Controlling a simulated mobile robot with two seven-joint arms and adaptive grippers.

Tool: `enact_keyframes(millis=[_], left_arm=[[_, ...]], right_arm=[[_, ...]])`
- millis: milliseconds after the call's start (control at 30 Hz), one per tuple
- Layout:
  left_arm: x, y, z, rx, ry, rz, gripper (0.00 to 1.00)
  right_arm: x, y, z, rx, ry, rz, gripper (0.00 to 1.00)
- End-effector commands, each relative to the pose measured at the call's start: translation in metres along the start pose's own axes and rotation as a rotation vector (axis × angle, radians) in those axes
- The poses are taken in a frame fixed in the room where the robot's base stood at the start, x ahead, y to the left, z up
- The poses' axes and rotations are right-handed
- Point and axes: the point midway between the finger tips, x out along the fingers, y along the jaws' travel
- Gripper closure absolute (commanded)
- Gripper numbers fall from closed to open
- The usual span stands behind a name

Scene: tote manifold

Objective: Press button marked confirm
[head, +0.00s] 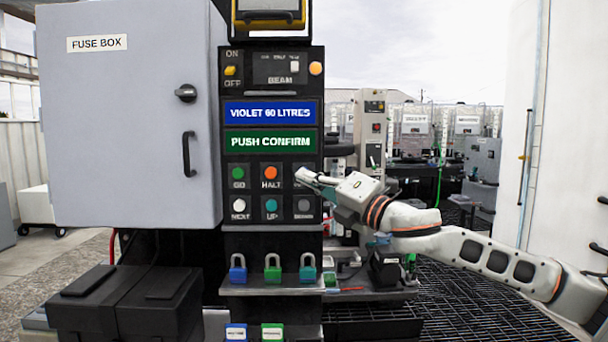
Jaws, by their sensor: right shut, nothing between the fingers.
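The dark control panel (230,205) carries buttons in two rows. A green display (270,141) on it reads "PUSH CONFIRM". The upper row has a green button (238,173) marked GO and an orange button (271,172) marked HALT. My right gripper (304,176) is shut and empty, reaching in from the right, with its fingertips over the upper row's right-hand position. It covers most of that button and its label, and I cannot tell whether it touches. I cannot read "confirm" on any visible button. My left gripper is not in view.
Below are a white button (238,205), a teal button (271,205) and a grey button (304,205). A grey fuse box (125,120) stands left. Several padlocks, including a blue one (238,274), sit on a ledge. A blue display (270,112) reads "VIOLET 60 LITRES".

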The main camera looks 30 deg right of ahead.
Motion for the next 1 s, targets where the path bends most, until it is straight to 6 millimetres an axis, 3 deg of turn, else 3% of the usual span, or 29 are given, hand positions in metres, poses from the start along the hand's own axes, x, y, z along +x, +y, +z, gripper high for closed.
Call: enact_keyframes(millis=[1000], left_arm=[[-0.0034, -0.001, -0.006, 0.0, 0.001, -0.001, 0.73]], right_arm=[[0.0061, -0.0045, 0.0044, 0.0, 0.0, 0.0, 1.0]])
